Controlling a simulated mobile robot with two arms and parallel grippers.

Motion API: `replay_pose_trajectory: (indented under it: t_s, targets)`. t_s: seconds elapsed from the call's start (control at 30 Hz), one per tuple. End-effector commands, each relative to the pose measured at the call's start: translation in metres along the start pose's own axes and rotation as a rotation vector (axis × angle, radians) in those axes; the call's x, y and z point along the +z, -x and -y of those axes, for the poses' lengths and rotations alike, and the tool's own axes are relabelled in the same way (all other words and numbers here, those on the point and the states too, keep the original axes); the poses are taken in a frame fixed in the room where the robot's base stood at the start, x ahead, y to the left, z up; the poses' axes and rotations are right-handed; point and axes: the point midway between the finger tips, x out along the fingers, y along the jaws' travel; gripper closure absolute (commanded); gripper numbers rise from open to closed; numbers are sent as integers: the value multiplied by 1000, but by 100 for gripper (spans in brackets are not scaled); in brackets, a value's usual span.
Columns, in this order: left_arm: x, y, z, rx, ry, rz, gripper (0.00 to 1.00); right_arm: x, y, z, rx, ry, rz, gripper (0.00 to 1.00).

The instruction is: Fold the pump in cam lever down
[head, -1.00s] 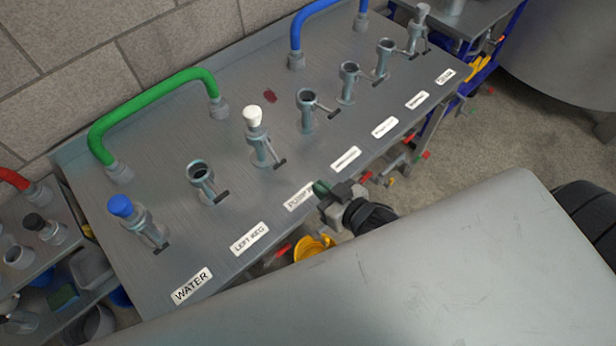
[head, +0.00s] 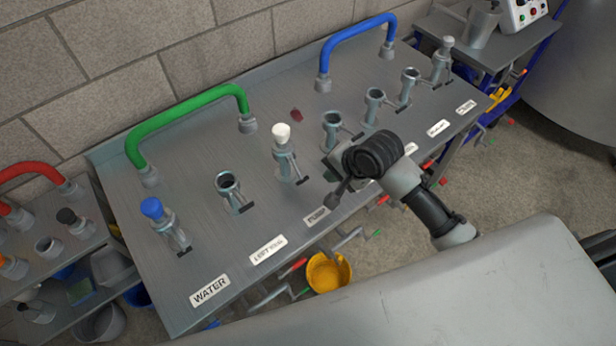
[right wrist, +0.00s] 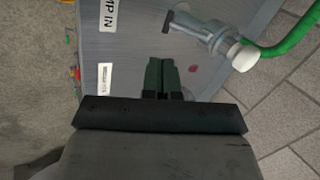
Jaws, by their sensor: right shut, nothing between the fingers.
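The pump in port (head: 285,160) is a grey fitting with a white cap, standing behind the PUMP IN label (head: 316,217). Its cam lever (head: 302,181) sticks out from the port's side toward the front edge and has a dark tip. In the right wrist view the capped port (right wrist: 222,42) and its lever (right wrist: 168,22) show at the upper right. My right gripper (head: 332,170) hovers over the bench just right of this port, apart from the lever. Its green fingers (right wrist: 160,72) are shut and empty. My left gripper is not in view.
A blue-capped port (head: 160,220) and an open port (head: 229,188) stand to the left, with several more ports to the right. Green (head: 190,108) and blue (head: 352,42) hoses arch behind. A yellow bucket (head: 328,273) is below the front edge.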

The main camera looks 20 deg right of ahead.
Motion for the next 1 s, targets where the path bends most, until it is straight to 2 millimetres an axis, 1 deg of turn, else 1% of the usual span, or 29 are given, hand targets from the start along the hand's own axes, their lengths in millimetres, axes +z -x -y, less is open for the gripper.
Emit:
replay_pose_trajectory:
  t_s: [0.1,0.3,0.5,0.7,1.0]
  targets:
    - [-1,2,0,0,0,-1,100,1,-26,1,1,-1,2,100]
    - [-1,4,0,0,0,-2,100,0,-68,1,1,-1,1,100]
    - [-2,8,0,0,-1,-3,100,0,-95,8,-1,3,-1,100]
    - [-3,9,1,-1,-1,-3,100,0,-109,12,-2,3,-2,100]
    - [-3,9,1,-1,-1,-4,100,0,-111,12,-2,3,-2,100]
